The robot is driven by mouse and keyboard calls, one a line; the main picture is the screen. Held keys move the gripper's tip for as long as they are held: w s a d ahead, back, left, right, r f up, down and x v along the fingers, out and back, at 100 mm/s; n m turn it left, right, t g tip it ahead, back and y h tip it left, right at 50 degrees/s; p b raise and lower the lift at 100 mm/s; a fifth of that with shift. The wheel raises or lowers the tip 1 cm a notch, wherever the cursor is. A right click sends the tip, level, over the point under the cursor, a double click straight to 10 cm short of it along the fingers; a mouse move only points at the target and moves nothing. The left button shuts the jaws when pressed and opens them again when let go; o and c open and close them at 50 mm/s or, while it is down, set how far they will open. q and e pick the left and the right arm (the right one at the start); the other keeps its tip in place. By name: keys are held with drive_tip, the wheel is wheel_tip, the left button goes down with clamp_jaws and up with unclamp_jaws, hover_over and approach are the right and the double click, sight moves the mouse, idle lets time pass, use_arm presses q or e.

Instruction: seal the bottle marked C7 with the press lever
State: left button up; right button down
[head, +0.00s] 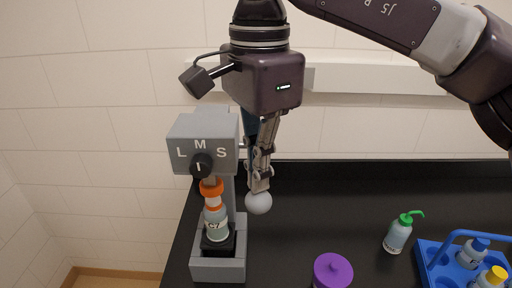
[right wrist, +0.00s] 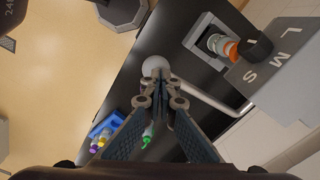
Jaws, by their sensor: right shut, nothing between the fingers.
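The bottle marked C7 (head: 217,229) stands upright in the black holder of the grey press (head: 206,133), with orange at its neck right under the press head. It also shows in the right wrist view (right wrist: 216,42). The press head carries the letters L, M and S and a black knob (head: 201,165) whose white mark points up towards M. The press lever ends in a grey ball (head: 258,203), also in the right wrist view (right wrist: 155,66). My right gripper (head: 260,187) is shut and empty, its fingertips at the ball; I cannot tell whether they touch. My left gripper is not in view.
A purple lidded jar (head: 332,271) stands at the front of the black bench (head: 310,215). A green-topped wash bottle (head: 398,234) and a blue carrier (head: 432,262) with bottles are at the right.

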drive_tip(key=shift+r+p, duration=2.6)
drive_tip(key=shift+r, duration=0.7)
drive_tip(key=shift+r+p, duration=0.8)
drive_tip(key=shift+r, duration=0.45)
